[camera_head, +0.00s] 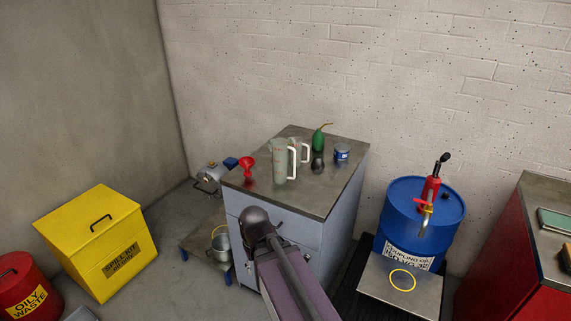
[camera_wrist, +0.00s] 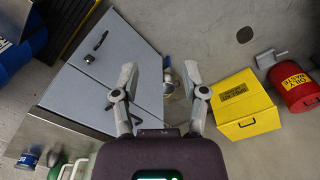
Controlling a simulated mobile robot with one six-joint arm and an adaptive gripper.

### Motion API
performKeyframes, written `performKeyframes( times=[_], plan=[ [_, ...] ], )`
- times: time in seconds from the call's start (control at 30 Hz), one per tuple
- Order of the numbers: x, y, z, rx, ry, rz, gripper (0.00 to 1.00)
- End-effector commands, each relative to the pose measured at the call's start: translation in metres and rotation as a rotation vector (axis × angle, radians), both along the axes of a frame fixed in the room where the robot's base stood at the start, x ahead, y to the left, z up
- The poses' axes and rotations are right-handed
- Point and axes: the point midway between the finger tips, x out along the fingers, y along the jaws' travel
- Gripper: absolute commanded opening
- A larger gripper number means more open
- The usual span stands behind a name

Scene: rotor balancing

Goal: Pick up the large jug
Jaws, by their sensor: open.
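The large jug (camera_head: 280,162) is a pale translucent jug with a white handle on its right. It stands upright on the grey cabinet's top (camera_head: 325,196). A smaller similar jug (camera_head: 297,152) stands just behind it, partly hidden. My gripper (camera_wrist: 160,78) is open and empty in the wrist view, its fingers spread in front of the cabinet's side. It is apart from the jugs. Pale jug parts show only at the bottom edge of the wrist view, partly cut off; I cannot tell which jug they belong to.
A red funnel (camera_head: 247,164), a green oil can (camera_head: 319,140), a dark rounded object (camera_head: 318,164) and a blue can (camera_head: 341,152) share the cabinet top. A blue drum (camera_head: 405,220) stands right. A yellow spill kit box (camera_head: 95,240) and red waste bin (camera_head: 25,285) stand left.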

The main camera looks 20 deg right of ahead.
Motion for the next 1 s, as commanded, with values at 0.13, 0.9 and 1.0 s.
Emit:
performKeyframes(
  times=[0.13,0.9,1.0],
  plan=[
    [0.000,0.000,0.000,0.000,0.000,0.000,0.57],
    [0.092,-0.073,0.008,-0.328,-0.185,0.034,0.57],
    [0.127,-0.098,0.019,-0.465,-0.256,0.069,0.57]
  ],
)
